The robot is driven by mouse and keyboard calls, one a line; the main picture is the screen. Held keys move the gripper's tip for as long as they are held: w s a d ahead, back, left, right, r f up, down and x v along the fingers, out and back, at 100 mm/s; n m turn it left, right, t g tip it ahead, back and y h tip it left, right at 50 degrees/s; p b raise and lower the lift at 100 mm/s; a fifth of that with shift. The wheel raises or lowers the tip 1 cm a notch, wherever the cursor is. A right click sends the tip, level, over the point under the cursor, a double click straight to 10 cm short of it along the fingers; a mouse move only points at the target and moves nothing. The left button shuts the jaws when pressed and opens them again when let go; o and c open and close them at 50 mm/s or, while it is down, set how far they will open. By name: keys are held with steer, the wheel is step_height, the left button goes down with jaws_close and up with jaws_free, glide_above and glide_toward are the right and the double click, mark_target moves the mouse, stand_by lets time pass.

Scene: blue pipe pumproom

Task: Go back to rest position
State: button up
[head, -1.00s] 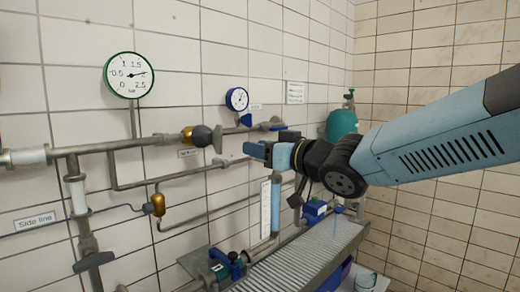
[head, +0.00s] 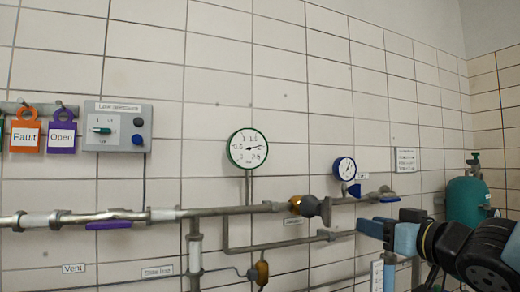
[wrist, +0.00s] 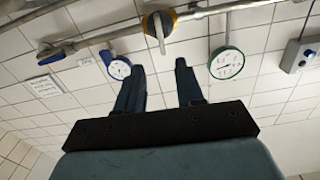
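My gripper (head: 378,226) is at the lower right of the head view, in front of the tiled wall and pipes. It points left, with my dark wrist behind it. In the wrist view my gripper (wrist: 160,78) shows two dark blue fingers standing apart with nothing between them. The wall and pipework lie beyond the fingertips. I cannot tell the exact gap to the pipes.
A green-rimmed gauge (head: 247,148), a blue-rimmed gauge (head: 344,169) and a brass valve (head: 304,206) are on the wall pipes. A control box (head: 118,127) and orange (head: 25,133) and purple (head: 61,134) tags hang left. A teal cylinder (head: 467,200) stands right.

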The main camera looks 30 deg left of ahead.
stand_by(0.3)
steer(key=d+f+m+h, duration=0.3)
steer(key=d+h, duration=0.3)
steer(key=d, duration=0.4)
steer(key=d+f+m+h, duration=0.4)
steer(key=d+h, duration=0.1)
steer(key=d, duration=0.5)
steer(key=s+d+f+m+g+h, duration=0.1)
steer(key=s+d+f+g, duration=0.2)
steer(key=s, duration=0.4)
steer(key=s+d+f+m+g+h, duration=0.1)
steer(key=s+d+f+g, duration=0.2)
steer(key=s, duration=0.5)
steer(key=shift+s+d+f+h, duration=0.3)
steer(key=shift+d+f+h, duration=0.1)
steer(key=shift+d+f, duration=0.4)
